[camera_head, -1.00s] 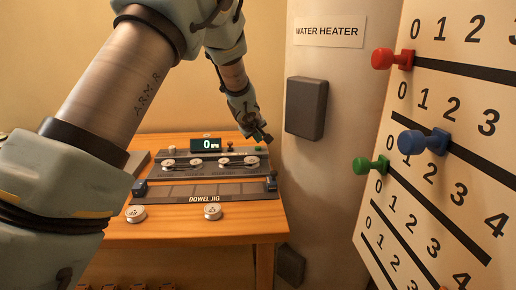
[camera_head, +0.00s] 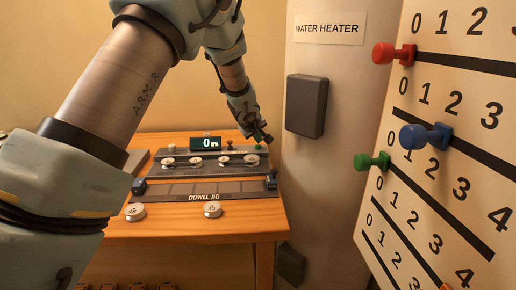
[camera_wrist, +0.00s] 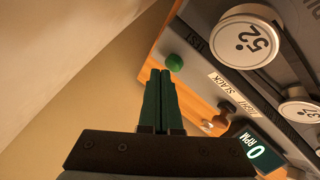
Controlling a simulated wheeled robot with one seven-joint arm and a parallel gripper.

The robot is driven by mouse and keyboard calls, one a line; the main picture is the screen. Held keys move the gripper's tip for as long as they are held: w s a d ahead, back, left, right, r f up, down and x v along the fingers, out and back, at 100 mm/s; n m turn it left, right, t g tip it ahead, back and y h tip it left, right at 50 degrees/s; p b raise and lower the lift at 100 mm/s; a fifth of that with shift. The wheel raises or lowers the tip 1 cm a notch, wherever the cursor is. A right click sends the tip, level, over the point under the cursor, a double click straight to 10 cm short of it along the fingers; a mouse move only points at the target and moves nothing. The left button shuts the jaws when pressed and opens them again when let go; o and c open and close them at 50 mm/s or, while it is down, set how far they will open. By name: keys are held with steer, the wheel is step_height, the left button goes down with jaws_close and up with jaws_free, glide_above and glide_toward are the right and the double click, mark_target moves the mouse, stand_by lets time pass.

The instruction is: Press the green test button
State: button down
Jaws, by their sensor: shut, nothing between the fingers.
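The green test button (camera_wrist: 175,62) is a small round green knob on the grey machine, beside the lettering "TEST" in the wrist view. In the head view a small green spot, the button (camera_head: 258,147), shows close to my gripper (camera_head: 260,136). In the wrist view my gripper (camera_wrist: 162,78) has its dark green fingers together and empty. Its fingertips appear just beside the button, slightly to the left. I cannot tell whether they touch it. The machine's display (camera_head: 206,143) reads 0 RPM.
A dowel jig (camera_head: 205,190) lies in front on the wooden bench (camera_head: 240,229). The water heater (camera_head: 335,165) stands close to the right of my gripper, with a dark box on it.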

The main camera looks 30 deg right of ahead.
steer(key=shift+f+b, duration=0.45)
steer(key=shift+f, duration=0.1)
stand_by(0.7)
steer(key=shift+r, duration=0.1)
steer(key=shift+r+p, duration=0.7)
steer(key=shift+r, duration=0.1)
step_height(320, 180, up, 5)
steer(key=p, duration=0.3)
steer(key=shift+p, duration=0.4)
stand_by(0.6)
